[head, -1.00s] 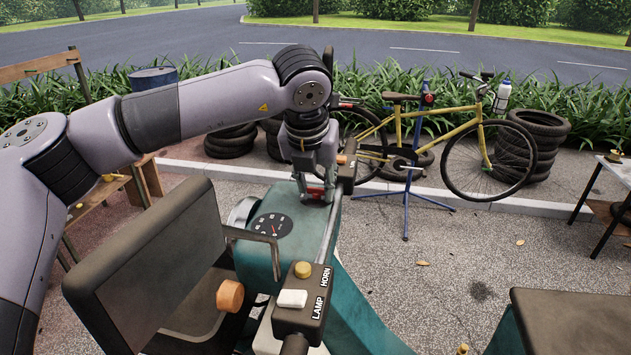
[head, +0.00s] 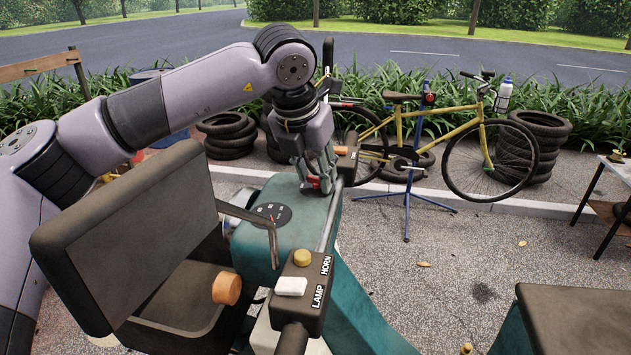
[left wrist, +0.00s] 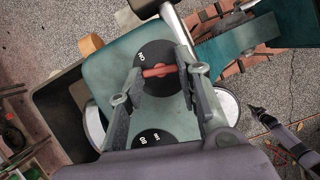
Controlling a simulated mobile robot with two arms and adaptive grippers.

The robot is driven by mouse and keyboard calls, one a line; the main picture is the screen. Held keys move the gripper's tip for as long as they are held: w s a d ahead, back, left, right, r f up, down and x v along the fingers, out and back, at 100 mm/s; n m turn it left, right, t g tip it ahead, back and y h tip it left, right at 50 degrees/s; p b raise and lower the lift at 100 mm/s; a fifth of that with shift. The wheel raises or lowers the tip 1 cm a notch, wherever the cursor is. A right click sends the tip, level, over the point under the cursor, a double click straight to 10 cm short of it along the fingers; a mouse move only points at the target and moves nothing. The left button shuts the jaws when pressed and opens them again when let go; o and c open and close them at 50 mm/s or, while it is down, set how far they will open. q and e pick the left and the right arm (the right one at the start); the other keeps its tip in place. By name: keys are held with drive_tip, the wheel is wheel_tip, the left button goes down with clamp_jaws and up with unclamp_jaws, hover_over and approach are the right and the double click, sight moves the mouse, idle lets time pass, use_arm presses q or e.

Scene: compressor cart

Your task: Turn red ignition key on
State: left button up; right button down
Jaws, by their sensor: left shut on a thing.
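The red ignition key (left wrist: 160,71) sits on a round black disc (left wrist: 152,84) marked "NO" or "ON" as seen in the left wrist view, on the teal cart body (left wrist: 100,75). My left gripper (left wrist: 160,72) is shut on the key, with one finger at each end of it. In the head view the left gripper (head: 318,183) reaches down onto the far end of the teal top, and only a bit of red (head: 315,184) shows between its fingers. My right gripper is not in view.
A dark open lid (head: 130,240) stands at the left, with a round gauge (head: 272,214) nearby. A yellow bicycle (head: 440,130) stands beyond, over open pavement.

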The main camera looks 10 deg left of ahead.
use_arm(q)
drive_tip(key=shift+a+f+m+h+b, duration=0.1)
drive_tip(key=shift+m+h+b, duration=0.4)
drive_tip(key=shift+m, duration=0.5)
drive_tip(key=shift+w+a+m+b, duration=0.1)
drive_tip(key=shift+m+b, duration=0.2)
drive_tip(key=shift+m, duration=0.6)
drive_tip(key=m, duration=0.1)
drive_tip(key=m+g+h, duration=0.1)
drive_tip(key=shift+r+m, duration=0.2)
drive_tip(key=shift+m, duration=0.1)
drive_tip(key=shift+w+a+m+g+h+p, duration=0.15)
drive_tip(key=shift+m+g+h+p, duration=0.35)
drive_tip(key=shift+m, duration=0.9)
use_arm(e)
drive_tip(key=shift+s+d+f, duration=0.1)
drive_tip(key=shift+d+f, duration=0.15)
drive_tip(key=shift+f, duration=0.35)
use_arm(q)
drive_tip(key=o, duration=1.1)
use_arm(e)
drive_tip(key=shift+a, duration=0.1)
use_arm(q)
drive_tip(key=shift+o, duration=0.2)
